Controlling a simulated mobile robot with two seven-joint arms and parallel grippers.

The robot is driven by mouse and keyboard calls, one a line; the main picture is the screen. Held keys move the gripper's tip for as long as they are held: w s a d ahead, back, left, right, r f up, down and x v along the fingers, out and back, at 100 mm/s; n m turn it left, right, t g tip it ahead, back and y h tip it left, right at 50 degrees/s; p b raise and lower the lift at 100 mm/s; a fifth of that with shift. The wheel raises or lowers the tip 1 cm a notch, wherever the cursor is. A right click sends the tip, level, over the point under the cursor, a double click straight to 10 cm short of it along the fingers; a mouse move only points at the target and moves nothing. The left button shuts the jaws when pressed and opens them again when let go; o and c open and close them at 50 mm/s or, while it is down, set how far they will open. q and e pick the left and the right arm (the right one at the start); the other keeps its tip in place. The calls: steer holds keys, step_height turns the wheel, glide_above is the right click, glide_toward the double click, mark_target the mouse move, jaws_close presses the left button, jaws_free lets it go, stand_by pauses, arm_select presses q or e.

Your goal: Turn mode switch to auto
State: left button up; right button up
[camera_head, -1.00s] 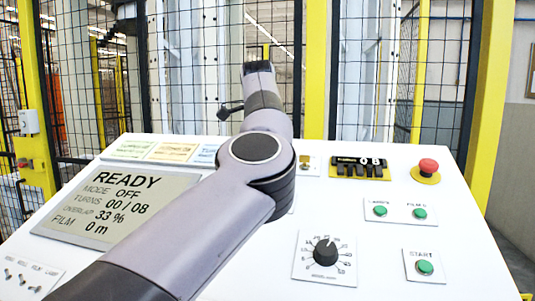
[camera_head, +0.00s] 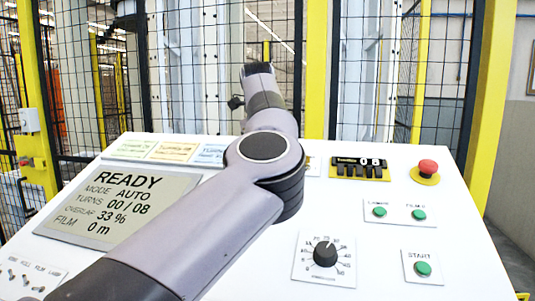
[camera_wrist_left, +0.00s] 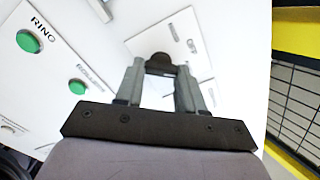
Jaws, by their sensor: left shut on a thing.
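My left gripper (camera_wrist_left: 161,75) shows in the left wrist view, with its two fingers on either side of a dark switch knob (camera_wrist_left: 160,59). It is shut on this mode switch, whose plate carries printed position labels, one reading OFF. The knob's pointer is hard to make out. In the head view my left arm hides the switch and the gripper. The display screen (camera_head: 121,205) reads READY, MODE AUTO, TURNS 00/08, OVERLAP 33 % and FILM 0 m. My right gripper is in neither view.
Green RING (camera_wrist_left: 28,41) and ROLLERS (camera_wrist_left: 77,87) buttons lie left of the gripper. A mesh fence stands behind.

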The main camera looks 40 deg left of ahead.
arm_select(q)
steer(key=shift+m, duration=0.6)
steer(key=o, duration=1)
steer(key=shift+o, duration=0.2)
steer(key=v, duration=0.7)
steer(key=shift+s, duration=0.15)
